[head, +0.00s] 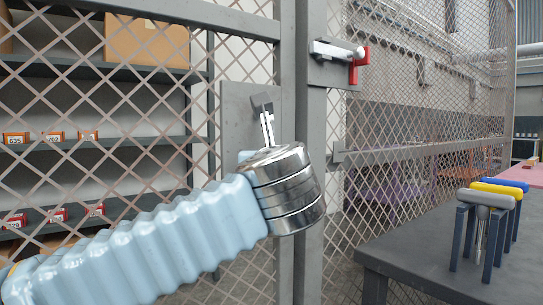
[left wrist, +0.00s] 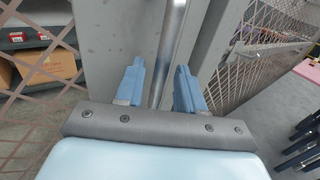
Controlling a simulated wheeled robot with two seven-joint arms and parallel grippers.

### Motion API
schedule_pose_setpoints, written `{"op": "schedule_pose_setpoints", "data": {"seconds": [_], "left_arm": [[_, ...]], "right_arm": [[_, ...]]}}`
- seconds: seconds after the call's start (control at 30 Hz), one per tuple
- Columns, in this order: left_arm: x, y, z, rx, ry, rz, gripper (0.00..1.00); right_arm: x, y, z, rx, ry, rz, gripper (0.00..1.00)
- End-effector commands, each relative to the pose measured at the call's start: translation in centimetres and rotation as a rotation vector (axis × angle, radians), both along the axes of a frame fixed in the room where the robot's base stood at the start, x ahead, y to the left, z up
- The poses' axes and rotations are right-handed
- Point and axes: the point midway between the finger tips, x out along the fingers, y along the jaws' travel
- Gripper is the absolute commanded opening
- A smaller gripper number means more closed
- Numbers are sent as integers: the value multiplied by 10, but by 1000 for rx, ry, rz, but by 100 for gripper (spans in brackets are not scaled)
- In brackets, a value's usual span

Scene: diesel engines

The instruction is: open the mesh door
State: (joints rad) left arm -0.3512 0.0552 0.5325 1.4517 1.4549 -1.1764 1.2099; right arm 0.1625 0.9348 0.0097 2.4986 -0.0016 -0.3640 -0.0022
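The mesh door (head: 95,95) is a grey-framed panel of diamond mesh on the left of the head view. A bright metal handle (head: 267,128) stands out on its grey plate (head: 234,115), beside a grey upright post (head: 311,130). My left arm reaches up to it, and the chrome wrist hides the gripper and the handle's lower part. In the left wrist view, my left gripper (left wrist: 160,75) is open, its two blue fingers on either side of the handle bar (left wrist: 171,35), with gaps visible. Whether the door is ajar is unclear. My right gripper is not in view.
A latch with a red part (head: 358,62) sits right of the post, by another mesh panel (head: 425,110). Shelves with boxes (head: 148,42) stand behind the door. A dark table (head: 430,262) with screwdriver-like tools in a rack (head: 487,215) is at the right.

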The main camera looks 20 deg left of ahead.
Motion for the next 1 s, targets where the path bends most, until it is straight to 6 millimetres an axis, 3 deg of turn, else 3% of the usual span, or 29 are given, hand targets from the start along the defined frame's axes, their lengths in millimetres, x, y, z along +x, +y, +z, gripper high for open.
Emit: {"op": "schedule_pose_setpoints", "data": {"seconds": [0.17,0.47,0.7,1.0], "left_arm": [[15,5,0,1,0,1,38],[17,6,-1,2,1,1,38],[17,6,-1,2,1,1,1],[17,5,-1,2,1,0,0]], "right_arm": [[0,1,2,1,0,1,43],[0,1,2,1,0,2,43],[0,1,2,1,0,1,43],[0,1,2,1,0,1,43]]}}
